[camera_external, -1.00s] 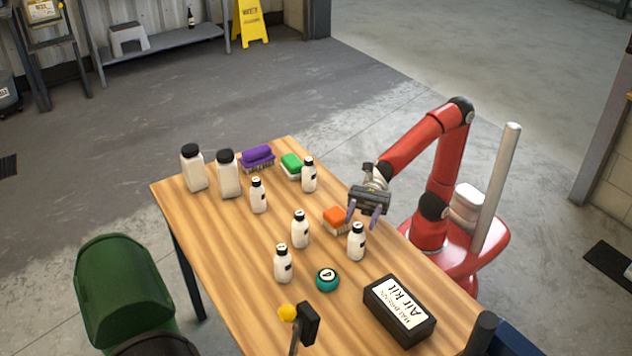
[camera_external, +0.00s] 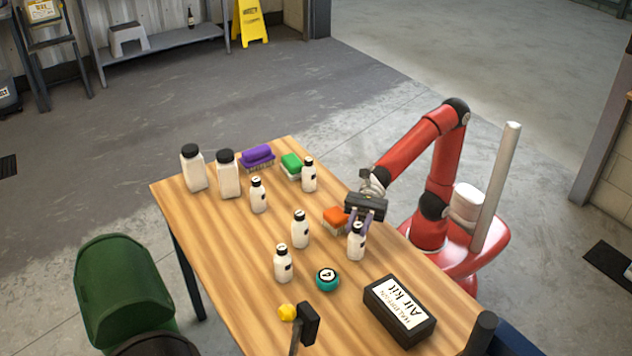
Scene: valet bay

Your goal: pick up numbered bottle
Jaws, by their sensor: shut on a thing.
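Several small white bottles with black caps and dark labels stand upright on the wooden table (camera_external: 225,265). My gripper (camera_external: 359,226) is at the right side of the table, lowered over the rightmost small bottle (camera_external: 356,247). Its fingers are shut on this bottle near the cap, and the bottle is upright. Other small bottles stand at the front (camera_external: 283,266), the middle (camera_external: 300,232), farther back (camera_external: 258,197) and back right (camera_external: 308,177). The numbers on the bottles are too small to read.
An orange brush (camera_external: 335,218) sits close behind my gripper. Two large white bottles (camera_external: 194,171), a purple brush (camera_external: 257,156) and a green brush (camera_external: 291,164) are at the back.

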